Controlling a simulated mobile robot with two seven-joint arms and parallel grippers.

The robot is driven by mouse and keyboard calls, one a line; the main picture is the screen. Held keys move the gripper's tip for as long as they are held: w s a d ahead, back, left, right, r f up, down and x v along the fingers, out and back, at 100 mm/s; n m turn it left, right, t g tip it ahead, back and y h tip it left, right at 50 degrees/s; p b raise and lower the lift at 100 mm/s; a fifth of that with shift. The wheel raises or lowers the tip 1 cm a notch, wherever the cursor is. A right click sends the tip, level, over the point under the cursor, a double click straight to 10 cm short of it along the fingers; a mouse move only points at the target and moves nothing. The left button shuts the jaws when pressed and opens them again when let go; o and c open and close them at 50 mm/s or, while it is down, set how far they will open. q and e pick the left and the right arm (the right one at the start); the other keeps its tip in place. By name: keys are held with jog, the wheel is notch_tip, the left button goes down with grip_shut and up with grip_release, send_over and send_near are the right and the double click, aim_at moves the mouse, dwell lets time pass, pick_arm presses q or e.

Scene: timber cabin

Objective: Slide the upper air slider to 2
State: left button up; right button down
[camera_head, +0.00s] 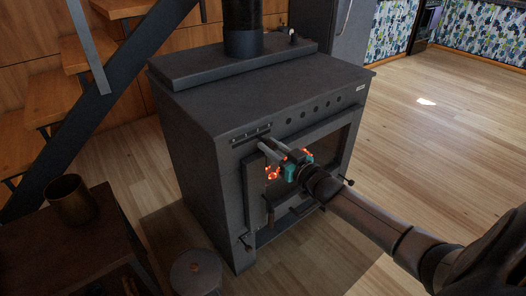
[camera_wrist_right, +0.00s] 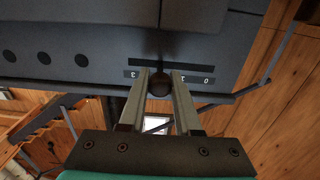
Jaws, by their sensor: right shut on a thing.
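The stove (camera_head: 265,85) is a dark grey box with a glowing fire behind its front door glass. The upper air slider's scale strip (camera_head: 250,134) is on the upper left of its front. In the right wrist view the strip (camera_wrist_right: 196,79) appears upside down, with a 0 at the right and a 3 at the left. The slider's round dark knob (camera_wrist_right: 160,84) sits between the 1 and the 3, and its stem covers the mark there. My right gripper (camera_head: 265,146) is shut on the knob, one finger on each side (camera_wrist_right: 160,76). My left gripper is out of view.
A flue pipe (camera_head: 242,28) rises from the stove top. A dark side table with a brass-coloured cup (camera_head: 70,199) stands at the left, and a round lidded container (camera_head: 195,272) at the front. Wooden floor (camera_head: 440,140) is clear at the right.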

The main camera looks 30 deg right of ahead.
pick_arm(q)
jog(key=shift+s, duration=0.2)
pick_arm(e)
jog(key=shift+d, duration=0.1)
jog(key=c, duration=0.6)
grip_release()
jog(key=shift+s, duration=0.15)
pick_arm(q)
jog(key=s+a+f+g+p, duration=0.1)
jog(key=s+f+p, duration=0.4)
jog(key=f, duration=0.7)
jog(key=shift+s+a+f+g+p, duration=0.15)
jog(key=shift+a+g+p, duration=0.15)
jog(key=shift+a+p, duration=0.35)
pick_arm(e)
jog(key=shift+s+d, duration=0.2)
jog(key=shift+s, duration=2.3)
jog(key=shift+s+d, duration=0.15)
jog(key=shift+s, duration=2.3)
jog(key=shift+s+d, duration=0.2)
jog(key=shift+s, duration=2.3)
